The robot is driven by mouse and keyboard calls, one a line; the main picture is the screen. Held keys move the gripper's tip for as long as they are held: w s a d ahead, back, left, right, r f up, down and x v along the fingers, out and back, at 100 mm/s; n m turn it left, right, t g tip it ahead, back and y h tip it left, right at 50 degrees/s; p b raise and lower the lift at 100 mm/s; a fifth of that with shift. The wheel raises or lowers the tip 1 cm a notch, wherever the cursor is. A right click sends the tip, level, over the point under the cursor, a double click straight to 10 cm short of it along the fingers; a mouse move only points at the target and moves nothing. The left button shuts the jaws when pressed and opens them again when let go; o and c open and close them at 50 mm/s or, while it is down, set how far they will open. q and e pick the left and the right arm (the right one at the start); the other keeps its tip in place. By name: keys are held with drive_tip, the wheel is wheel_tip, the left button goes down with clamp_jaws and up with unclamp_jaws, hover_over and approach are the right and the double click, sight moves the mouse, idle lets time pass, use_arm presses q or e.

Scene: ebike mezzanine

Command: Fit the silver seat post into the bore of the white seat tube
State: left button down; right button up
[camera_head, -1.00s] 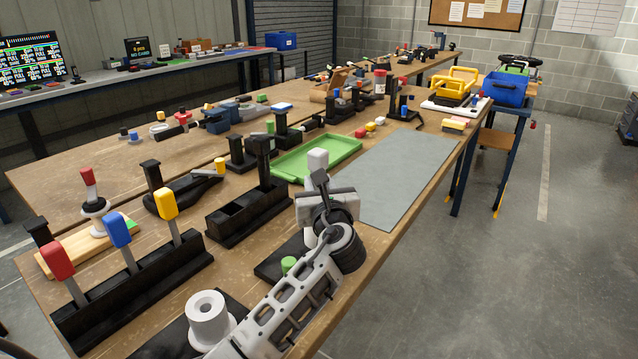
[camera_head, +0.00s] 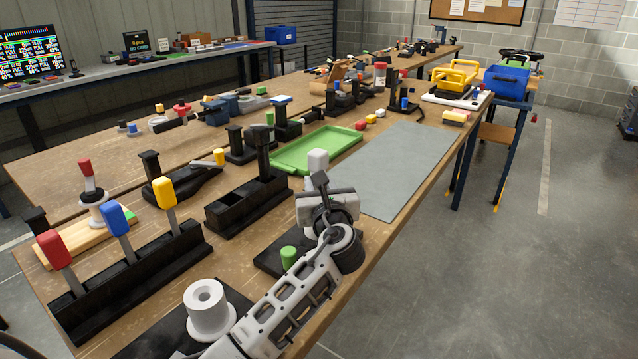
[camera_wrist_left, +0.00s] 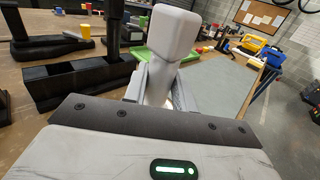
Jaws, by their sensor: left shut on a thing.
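The white seat tube (camera_head: 211,317) stands upright on a black base at the near edge of the bench, its round bore facing up. My left gripper (camera_wrist_left: 158,92) is shut on a post with a pale grey, block-shaped head, apparently the silver seat post (camera_wrist_left: 160,35). In the head view the post's head (camera_head: 318,160) shows above the gripper, beyond and to the right of the seat tube and well apart from it. The post's lower part is hidden by my gripper and arm. My right gripper is not in view.
A black rack (camera_head: 135,285) with red, blue and yellow-headed posts stands left of the tube. A black holder (camera_head: 240,212), a green tray (camera_head: 290,158) and a green peg (camera_head: 288,257) are near my gripper. A grey mat (camera_head: 400,170) lies clear at right.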

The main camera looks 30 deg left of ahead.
use_arm(q)
drive_tip(key=shift+f, duration=0.15)
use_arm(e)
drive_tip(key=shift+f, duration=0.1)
use_arm(q)
drive_tip(key=c, duration=1.1)
unclamp_jaws()
drive_tip(key=shift+o, duration=0.2)
drive_tip(key=p+v, duration=0.2)
drive_tip(key=v, duration=1.4)
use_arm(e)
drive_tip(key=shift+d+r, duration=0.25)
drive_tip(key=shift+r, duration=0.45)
use_arm(q)
drive_tip(key=shift+w, duration=0.1)
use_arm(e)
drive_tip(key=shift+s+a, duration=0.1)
